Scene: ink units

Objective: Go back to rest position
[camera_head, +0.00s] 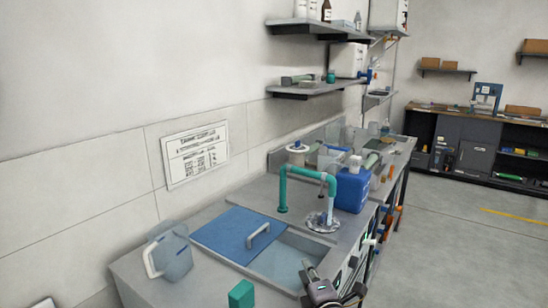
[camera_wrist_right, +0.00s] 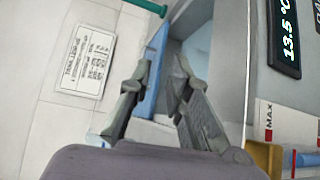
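My right gripper (camera_head: 333,282) is at the bottom of the head view, beside the front edge of the sink counter. In the right wrist view its two fingers (camera_wrist_right: 163,65) stand apart with a gap between them and nothing held. The sink basin and its blue cover show past the fingertips. My left gripper is not in view.
The counter (camera_head: 140,280) holds a clear jug (camera_head: 169,252), a green block (camera_head: 241,294), a blue sink cover (camera_head: 235,232), a green faucet (camera_head: 283,190) and a blue canister (camera_head: 352,190). Shelves (camera_head: 318,90) hang above. Open floor (camera_head: 450,250) lies to the right.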

